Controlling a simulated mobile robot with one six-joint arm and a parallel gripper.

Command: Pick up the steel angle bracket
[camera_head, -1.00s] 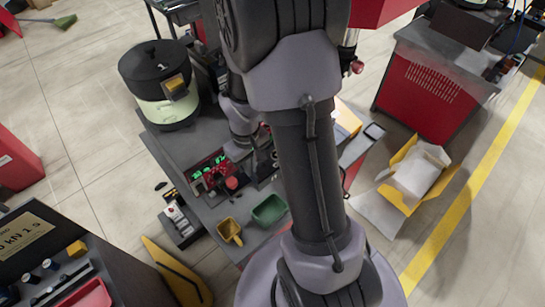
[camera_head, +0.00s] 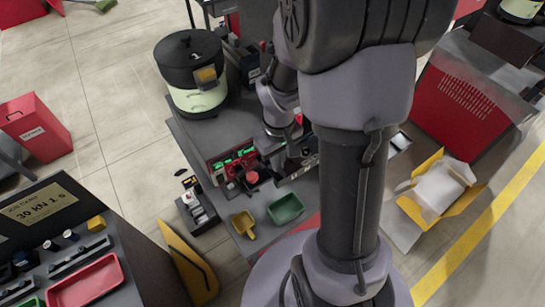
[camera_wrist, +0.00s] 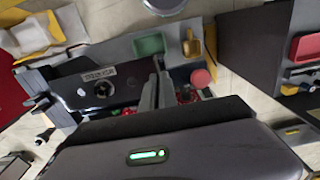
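I cannot pick out the steel angle bracket with certainty in either view. My gripper (camera_wrist: 157,92) shows in the wrist view as two grey fingers close together, rising from the dark gripper body. They are over or beside a dark fixture (camera_wrist: 110,88) with a labelled plate and a round hole. I cannot tell whether anything is between the fingers. In the head view my gripper is low over the grey bench (camera_head: 220,135), near the control panel (camera_head: 233,162), and my arm hides part of that area.
A green tray (camera_head: 285,208) and a yellow scoop (camera_head: 243,225) lie on the bench's front. A red button (camera_head: 252,177) sits by the panel. The round feeder (camera_head: 192,75) stands at the back left. An open carton (camera_head: 436,190) lies to the right.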

